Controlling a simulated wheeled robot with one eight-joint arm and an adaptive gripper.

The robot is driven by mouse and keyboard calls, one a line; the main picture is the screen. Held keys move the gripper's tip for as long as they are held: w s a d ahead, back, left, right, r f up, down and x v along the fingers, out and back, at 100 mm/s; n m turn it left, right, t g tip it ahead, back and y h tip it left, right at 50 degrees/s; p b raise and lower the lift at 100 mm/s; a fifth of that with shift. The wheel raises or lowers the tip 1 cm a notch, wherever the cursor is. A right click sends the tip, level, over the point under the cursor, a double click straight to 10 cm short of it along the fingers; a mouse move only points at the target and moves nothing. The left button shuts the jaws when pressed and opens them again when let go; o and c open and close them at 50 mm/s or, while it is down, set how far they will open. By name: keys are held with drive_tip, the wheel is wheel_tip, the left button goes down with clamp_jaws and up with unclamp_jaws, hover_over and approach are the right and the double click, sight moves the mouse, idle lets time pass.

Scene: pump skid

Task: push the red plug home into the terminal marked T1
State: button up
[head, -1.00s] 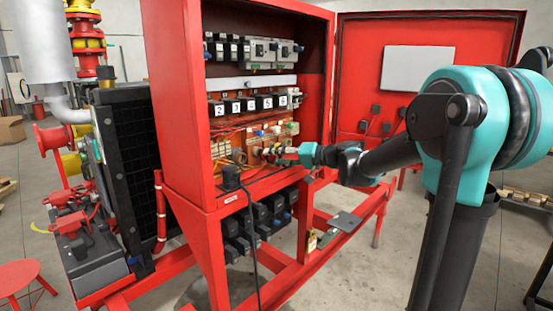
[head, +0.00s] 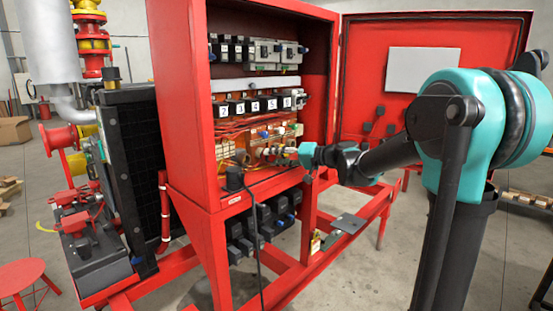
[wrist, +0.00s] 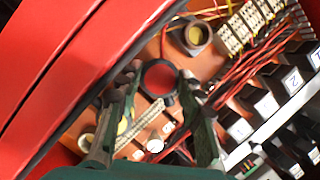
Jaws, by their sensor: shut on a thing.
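My gripper (head: 284,151) reaches into the open red cabinet at its lower row of round fittings. In the wrist view its two dark fingers (wrist: 161,92) stand on either side of a dark round ring with a red middle. This red piece (wrist: 160,80) appears to be the red plug, held between the fingertips. The fingers and the blur hide how deep it sits, and I cannot tell whether it touches a terminal. No T1 mark is readable in either view.
The red cabinet (head: 184,110) has a side wall close to the gripper in the wrist view. A grey ring with a yellow middle (wrist: 195,36) sits beyond the fingers. Red wires (wrist: 240,85) and numbered black blocks (wrist: 294,80) lie to the right. The cabinet door (head: 360,80) stands open.

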drive_tip(key=shift+w+a, duration=0.1)
drive_tip(key=shift+a, duration=0.05)
drive_tip(key=o, duration=1.3)
drive_tip(key=v, duration=1.2)
drive_tip(key=s+d+f+g+h, duration=0.1)
drive_tip(key=s+d+f+h, duration=0.2)
drive_tip(key=s+f, duration=0.45)
drive_tip(key=s+d+f+m+h, duration=0.1)
drive_tip(key=s+d+f+h, duration=0.3)
drive_tip(key=f, duration=0.7)
drive_tip(key=s+d+f+g+h, duration=0.1)
drive_tip(key=s+d+f+h, duration=0.2)
drive_tip(key=s+f, duration=0.5)
drive_tip(key=s+d+f+m+h, duration=0.1)
drive_tip(key=s+d+f+h, duration=0.3)
drive_tip(key=s+d+f, duration=0.1)
drive_tip(key=shift+s+d+f+h, duration=0.4)
drive_tip(key=shift+d+f, duration=0.5)
drive_tip(key=shift+d, duration=0.35)
